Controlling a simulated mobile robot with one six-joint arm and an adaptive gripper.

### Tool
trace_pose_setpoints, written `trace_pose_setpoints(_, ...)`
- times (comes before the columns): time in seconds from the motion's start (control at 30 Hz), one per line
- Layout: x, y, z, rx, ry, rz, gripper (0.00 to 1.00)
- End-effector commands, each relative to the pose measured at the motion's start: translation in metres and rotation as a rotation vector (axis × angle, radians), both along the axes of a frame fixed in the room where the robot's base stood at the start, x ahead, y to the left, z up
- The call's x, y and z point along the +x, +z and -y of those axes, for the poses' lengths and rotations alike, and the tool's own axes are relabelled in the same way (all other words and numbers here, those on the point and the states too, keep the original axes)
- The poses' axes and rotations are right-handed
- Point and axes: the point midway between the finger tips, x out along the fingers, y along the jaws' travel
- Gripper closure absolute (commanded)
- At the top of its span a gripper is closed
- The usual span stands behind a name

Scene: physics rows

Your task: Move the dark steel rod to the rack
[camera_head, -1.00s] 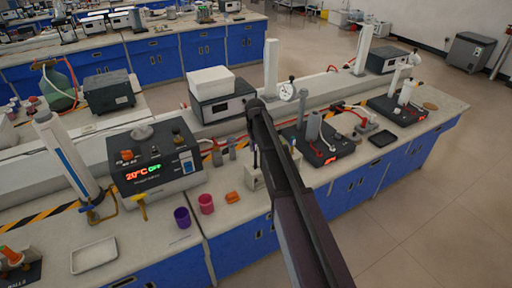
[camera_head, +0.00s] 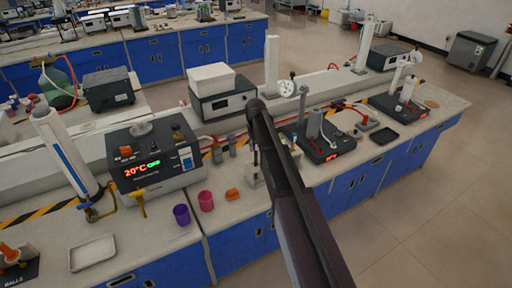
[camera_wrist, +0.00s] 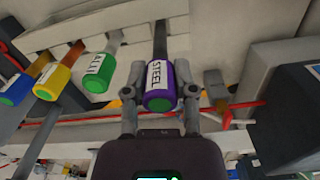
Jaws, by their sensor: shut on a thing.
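My gripper (camera_wrist: 160,93) is shut on the dark steel rod (camera_wrist: 160,40) in the wrist view. Its fingers close from both sides on the purple end cap, which has a white label reading STEEL. The rod's dark shaft runs up in the picture to the pale rack (camera_wrist: 103,33); I cannot tell whether it sits in a slot or is clear of it. Other rods, with a green cap (camera_wrist: 97,77) and a yellow cap (camera_wrist: 52,83), lie to the left at the rack. In the head view my arm mostly hides the rack (camera_head: 255,179), and the held rod cannot be made out.
In the head view a heater box (camera_head: 155,160) stands left on the bench. A purple cup (camera_head: 181,215), a pink cup (camera_head: 206,201) and an orange piece (camera_head: 232,194) stand near the front edge. A dark stirrer plate (camera_head: 325,145) is to the right.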

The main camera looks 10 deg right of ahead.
Motion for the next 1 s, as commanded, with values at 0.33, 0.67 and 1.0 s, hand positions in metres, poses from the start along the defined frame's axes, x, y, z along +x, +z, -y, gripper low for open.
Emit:
trace_pose_setpoints(0.33,0.000,-0.011,0.000,0.000,0.000,0.000,1.00)
trace_pose_setpoints(0.67,0.000,-0.023,0.000,0.000,0.000,0.000,1.00)
trace_pose_setpoints(1.0,0.000,-0.027,0.000,0.000,0.000,0.000,0.24)
